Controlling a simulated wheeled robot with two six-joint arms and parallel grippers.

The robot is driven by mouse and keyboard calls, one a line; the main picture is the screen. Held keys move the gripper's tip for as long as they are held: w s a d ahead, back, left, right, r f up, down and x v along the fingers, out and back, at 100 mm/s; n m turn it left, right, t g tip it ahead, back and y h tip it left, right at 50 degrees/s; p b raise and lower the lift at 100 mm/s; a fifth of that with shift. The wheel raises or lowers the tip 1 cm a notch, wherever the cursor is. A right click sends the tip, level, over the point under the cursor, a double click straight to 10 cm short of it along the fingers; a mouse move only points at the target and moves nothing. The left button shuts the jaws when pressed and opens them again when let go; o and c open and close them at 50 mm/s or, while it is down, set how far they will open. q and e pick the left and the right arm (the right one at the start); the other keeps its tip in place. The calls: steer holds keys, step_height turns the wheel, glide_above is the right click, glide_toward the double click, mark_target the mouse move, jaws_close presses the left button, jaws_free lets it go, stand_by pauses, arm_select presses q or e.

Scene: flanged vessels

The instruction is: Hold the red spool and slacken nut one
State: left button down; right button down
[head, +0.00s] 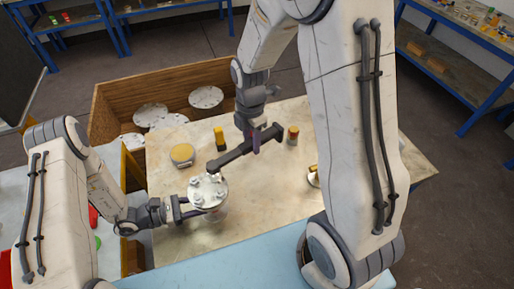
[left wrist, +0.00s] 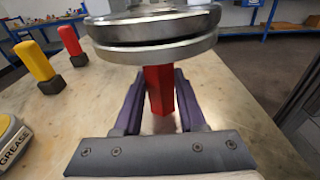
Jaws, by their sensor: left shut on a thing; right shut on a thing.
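The red spool (left wrist: 160,88) stands upright on the table, with a round metal flange (left wrist: 155,38) on top. In the head view I see this flange (head: 208,192) from above, with several nuts and bolts around its rim. My left gripper (left wrist: 159,108) is shut on the red body below the flange; in the head view its fingers (head: 187,210) come in from the left. My right gripper (head: 252,141) is shut on a dark wrench (head: 232,155). The wrench's lower-left end is close to the flange's far edge; I cannot tell whether it sits on a nut.
A yellow grease tin (head: 182,155) and a yellow-handled item (head: 219,138) stand behind the flange. A wooden crate (head: 112,105) with several flanged parts is beyond the table. Bare tabletop (head: 262,205) lies right of the spool.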

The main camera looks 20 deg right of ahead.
steer(key=shift+n, duration=0.7)
steer(key=r, duration=0.1)
steer(key=w+r, duration=0.1)
steer(key=r, duration=0.3)
steer(key=shift+w+a, duration=0.25)
steer(key=shift+a, duration=0.05)
arm_select(q)
steer(key=shift+c, duration=2)
jaws_free()
steer(key=a, duration=0.8)
steer(key=a+r, duration=0.1)
steer(key=a, duration=0.3)
steer(key=shift+r, duration=0.1)
